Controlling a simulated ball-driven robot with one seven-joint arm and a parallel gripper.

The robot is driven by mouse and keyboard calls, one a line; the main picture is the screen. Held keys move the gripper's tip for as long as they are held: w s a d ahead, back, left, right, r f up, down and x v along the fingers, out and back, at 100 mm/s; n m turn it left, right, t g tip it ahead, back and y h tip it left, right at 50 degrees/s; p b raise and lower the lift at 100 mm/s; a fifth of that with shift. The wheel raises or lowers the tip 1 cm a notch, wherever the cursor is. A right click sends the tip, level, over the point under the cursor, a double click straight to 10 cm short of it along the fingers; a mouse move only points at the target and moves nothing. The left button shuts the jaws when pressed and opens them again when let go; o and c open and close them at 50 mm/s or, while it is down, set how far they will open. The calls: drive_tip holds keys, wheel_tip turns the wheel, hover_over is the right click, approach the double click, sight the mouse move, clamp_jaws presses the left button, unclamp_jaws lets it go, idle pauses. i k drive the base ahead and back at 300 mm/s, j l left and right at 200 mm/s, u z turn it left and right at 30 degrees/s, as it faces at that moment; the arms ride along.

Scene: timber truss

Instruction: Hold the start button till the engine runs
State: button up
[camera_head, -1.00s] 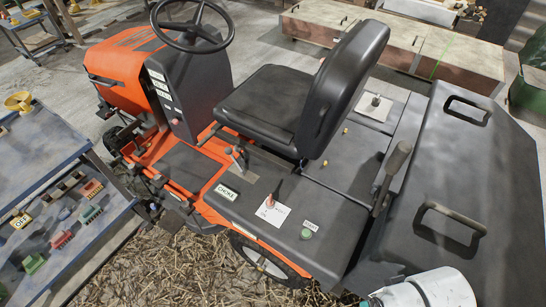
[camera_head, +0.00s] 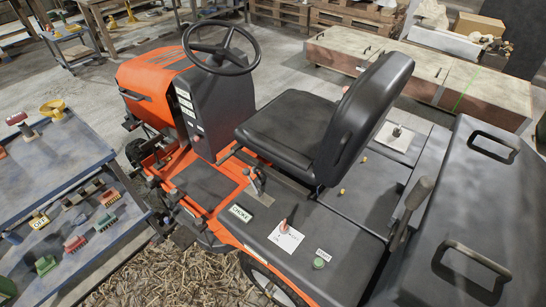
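An orange ride-on mower (camera_head: 150,75) with a black seat (camera_head: 290,115) and steering wheel (camera_head: 222,47) stands in the middle. A round green button (camera_head: 319,263) sits on its dark side panel, below a small label (camera_head: 323,253) too small to read surely. To its left are a white plate with a red-tipped lever (camera_head: 284,226) and a label reading CHOKE (camera_head: 241,213). Nothing touches the green button. My gripper is not in view. Whether the engine runs cannot be told.
A blue bench (camera_head: 60,165) with coloured blocks and a yellow funnel (camera_head: 53,108) stands at left. A dark box with two handles (camera_head: 470,190) fills the right side behind the seat. Straw (camera_head: 170,275) covers the floor in front. Long wooden chests (camera_head: 400,70) stand behind.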

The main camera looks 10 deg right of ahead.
sight(318, 262)
drive_tip(key=i+j+z, duration=0.1)
drive_tip(key=j, duration=0.5)
drive_tip(key=i+j+z, duration=0.15)
drive_tip(key=j, duration=0.45)
drive_tip(key=j+z, duration=0.1)
drive_tip(key=j, duration=0.5)
